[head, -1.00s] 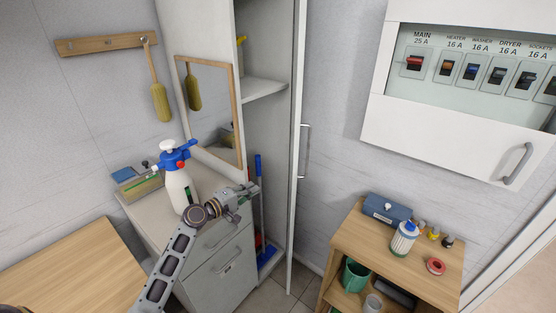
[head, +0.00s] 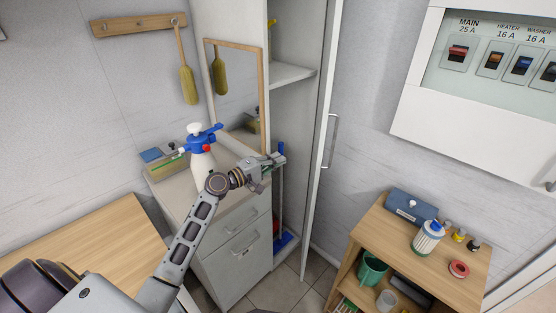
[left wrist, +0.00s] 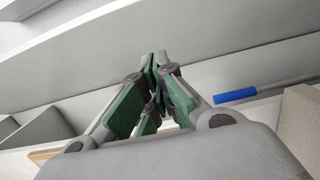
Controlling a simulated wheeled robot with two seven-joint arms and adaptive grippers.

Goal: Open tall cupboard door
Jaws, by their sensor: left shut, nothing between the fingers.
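The tall cupboard's door (head: 325,120) stands swung open, seen nearly edge-on, with a metal bar handle (head: 330,140) on its right-hand face. The cupboard's interior shows a shelf (head: 290,76) and a blue-handled mop or broom (head: 280,190) standing low inside. My left gripper (head: 280,160) is in front of the cupboard opening, left of the door and apart from its handle. Its fingers, also in the left wrist view (left wrist: 158,85), are shut with nothing between them. A blue handle piece (left wrist: 235,96) shows to their right there. My right gripper is out of view.
A spray bottle (head: 202,165) stands on the drawer cabinet (head: 235,250) beside my left arm. A mirror (head: 235,100) is behind it. A wooden shelf unit (head: 385,240) with bottles stands right of the door. Floor shows between cabinet and shelf unit.

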